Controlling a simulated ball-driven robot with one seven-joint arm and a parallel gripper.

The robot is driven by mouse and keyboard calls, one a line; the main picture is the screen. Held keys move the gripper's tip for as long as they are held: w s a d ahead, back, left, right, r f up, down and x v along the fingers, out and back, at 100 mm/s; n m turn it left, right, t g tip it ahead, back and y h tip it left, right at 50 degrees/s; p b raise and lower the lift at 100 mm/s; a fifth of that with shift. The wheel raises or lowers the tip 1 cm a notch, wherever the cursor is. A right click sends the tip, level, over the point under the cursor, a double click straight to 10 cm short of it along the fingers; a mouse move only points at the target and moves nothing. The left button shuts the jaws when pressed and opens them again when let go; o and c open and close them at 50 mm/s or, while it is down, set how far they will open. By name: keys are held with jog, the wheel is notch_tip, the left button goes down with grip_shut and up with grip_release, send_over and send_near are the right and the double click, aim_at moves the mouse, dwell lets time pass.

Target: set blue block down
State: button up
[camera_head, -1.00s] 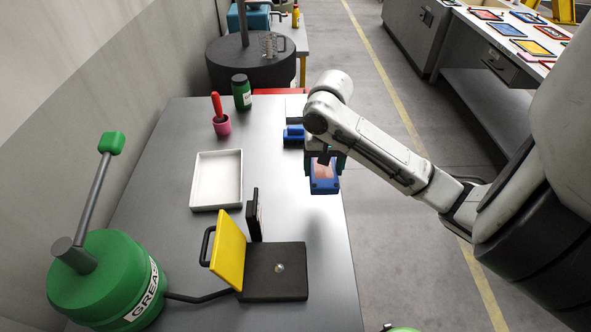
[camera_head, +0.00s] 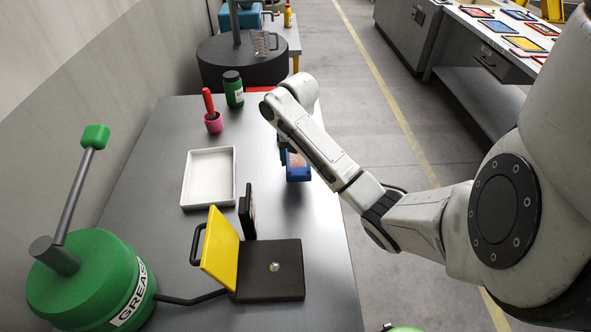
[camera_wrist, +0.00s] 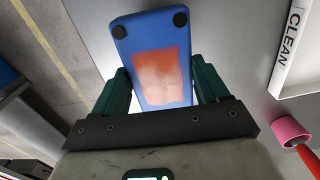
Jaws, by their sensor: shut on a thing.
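The blue block (camera_head: 298,174) has an orange, worn-looking patch on one face. It is over the right part of the metal table (camera_head: 265,215), with a dark shadow on the table by it. I cannot tell the exact gap below it. In the wrist view the blue block (camera_wrist: 152,60) sits between the green fingers of my gripper (camera_wrist: 162,82), with two dark round pads near its far end. My gripper is shut on it. In the head view my gripper is mostly hidden behind my arm.
A white tray (camera_head: 187,190) lies left of the block. A yellow-lidded black box (camera_head: 270,285) stands in front, a green grease pot (camera_head: 85,285) at the left. A pink cup (camera_head: 213,124) and green jar (camera_head: 233,90) stand at the back.

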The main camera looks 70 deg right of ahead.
aim_at(296, 165)
jog(key=shift+w+d+f+b, duration=0.3)
jog(key=shift+f+b, duration=0.05)
jog(key=shift+f, duration=0.2)
jog(key=shift+w+d+f+p, duration=0.1)
jog(key=shift+f+p, duration=0.1)
jog(key=shift+f, duration=0.6)
jog(key=shift+w+d+f+p, duration=0.1)
jog(key=shift+f+p, duration=0.05)
jog(key=shift+f, duration=0.65)
jog(key=shift+a+f, duration=0.1)
jog(key=o, duration=1.3)
jog(key=shift+f, duration=0.1)
notch_tip(296, 165, up, 11)
jog(key=p, duration=0.4)
jog(key=shift+f, duration=0.2)
jog(key=shift+r, duration=0.9)
